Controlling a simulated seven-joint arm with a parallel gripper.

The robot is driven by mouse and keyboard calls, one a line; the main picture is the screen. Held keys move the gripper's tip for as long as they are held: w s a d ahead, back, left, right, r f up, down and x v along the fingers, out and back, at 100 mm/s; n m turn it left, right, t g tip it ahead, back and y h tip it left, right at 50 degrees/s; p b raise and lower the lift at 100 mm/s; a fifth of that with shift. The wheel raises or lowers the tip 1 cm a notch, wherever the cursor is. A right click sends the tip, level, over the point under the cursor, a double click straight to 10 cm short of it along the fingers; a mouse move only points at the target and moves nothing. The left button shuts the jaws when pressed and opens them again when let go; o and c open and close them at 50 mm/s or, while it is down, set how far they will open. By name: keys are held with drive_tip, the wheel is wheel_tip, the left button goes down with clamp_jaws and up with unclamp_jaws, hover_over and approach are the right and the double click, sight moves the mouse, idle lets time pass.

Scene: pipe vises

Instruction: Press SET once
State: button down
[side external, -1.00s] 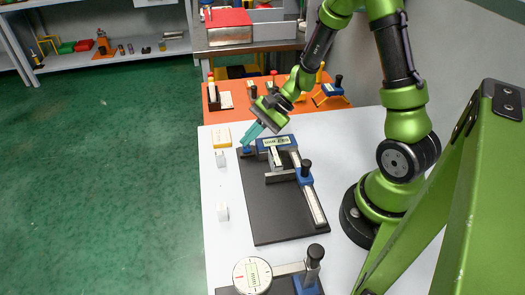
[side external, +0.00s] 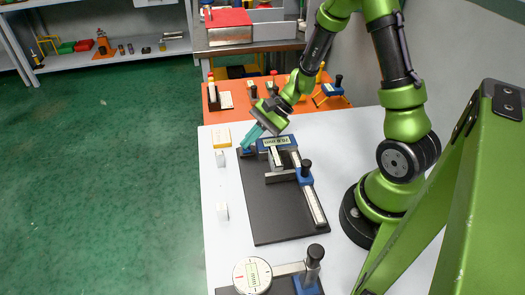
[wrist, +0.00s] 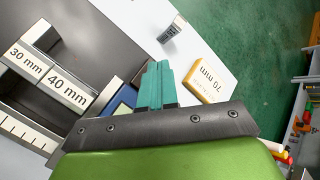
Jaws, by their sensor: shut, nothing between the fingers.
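The display has dark characters too small to read surely. My gripper (side external: 246,144) has its teal fingers together and empty, angled down at the far left corner of the baseplate, beside the readout. A small blue part (side external: 248,152) sits just under the fingertips; I cannot tell whether they touch it. In the wrist view the shut fingers (wrist: 155,68) stand beside a blue housing (wrist: 122,100). The SET label is not readable, and the fingers may hide the button.
A yellow-edged 70 mm block (wrist: 207,80) lies beside the baseplate. Blocks marked 30 mm (wrist: 27,61) and 40 mm (wrist: 68,90) are on the fixture. A dial gauge (side external: 252,275) is at the front.

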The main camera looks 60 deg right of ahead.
sight(250, 148)
drive_tip(key=shift+r, duration=0.9)
drive_tip(key=shift+r, duration=0.1)
drive_tip(key=shift+r, duration=2.4)
